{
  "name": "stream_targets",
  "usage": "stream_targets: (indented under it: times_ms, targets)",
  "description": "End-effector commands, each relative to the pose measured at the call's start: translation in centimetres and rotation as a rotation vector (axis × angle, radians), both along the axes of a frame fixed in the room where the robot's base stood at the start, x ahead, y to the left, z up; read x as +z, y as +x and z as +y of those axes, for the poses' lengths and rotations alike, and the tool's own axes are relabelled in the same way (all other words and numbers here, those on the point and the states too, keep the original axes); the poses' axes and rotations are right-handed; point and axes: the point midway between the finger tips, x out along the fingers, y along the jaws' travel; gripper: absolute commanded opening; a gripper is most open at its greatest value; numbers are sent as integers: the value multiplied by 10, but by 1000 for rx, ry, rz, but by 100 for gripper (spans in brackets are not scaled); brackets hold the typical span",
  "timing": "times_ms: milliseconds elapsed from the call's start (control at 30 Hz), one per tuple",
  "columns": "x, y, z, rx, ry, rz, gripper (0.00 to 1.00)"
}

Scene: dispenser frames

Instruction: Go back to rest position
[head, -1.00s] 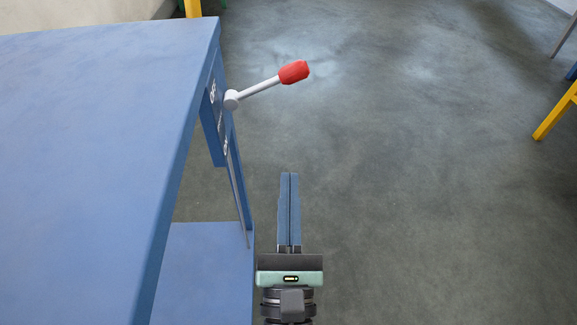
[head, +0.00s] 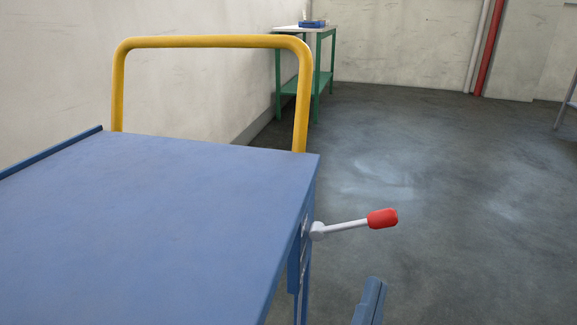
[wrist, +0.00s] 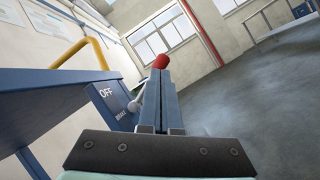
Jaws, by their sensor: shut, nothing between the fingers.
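My gripper (head: 371,300) is at the bottom of the head view, to the right of the blue cart (head: 170,210) and below the brake lever. Its blue fingers are together with nothing between them. In the wrist view my gripper (wrist: 160,100) points ahead, and its fingers partly cover the lever. The lever has a red knob (head: 382,218) and a grey rod (head: 345,226), and sticks out to the right from the cart's side. In the wrist view the red knob (wrist: 161,61) shows just above the fingertips. A panel (wrist: 112,103) reading "OFF" and "BRAKE" is on the cart's side.
The cart has a yellow handle (head: 210,42) at its far end. A green table (head: 318,75) with a blue box (head: 312,23) stands by the far wall. A red pipe (head: 488,45) runs down the wall. The floor (head: 450,190) right of the cart is clear.

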Motion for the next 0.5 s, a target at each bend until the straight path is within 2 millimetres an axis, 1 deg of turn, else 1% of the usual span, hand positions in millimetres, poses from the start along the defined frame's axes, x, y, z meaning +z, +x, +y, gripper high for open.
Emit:
stream_targets:
  times_ms: [33, 67, 100, 167, 200, 267, 300, 367, 400, 467, 500]
  targets:
    - [37, 6, -3, 44, 148, -100, 0]
    - [52, 8, -4, 76, 238, -154, 0]
    - [71, 12, -6, 121, 355, -224, 0]
    - [99, 17, -6, 201, 528, -326, 0]
    - [118, 20, -6, 258, 637, -390, 0]
    - [145, 23, -4, 348, 791, -478, 0]
    - [161, 26, -2, 409, 887, -530, 0]
    - [187, 28, 3, 505, 1021, -600, 0]
    - [204, 29, 6, 571, 1105, -642, 0]
    - [231, 29, 12, 678, 1231, -698, 0]
    - [249, 29, 18, 754, 1313, -730, 0]
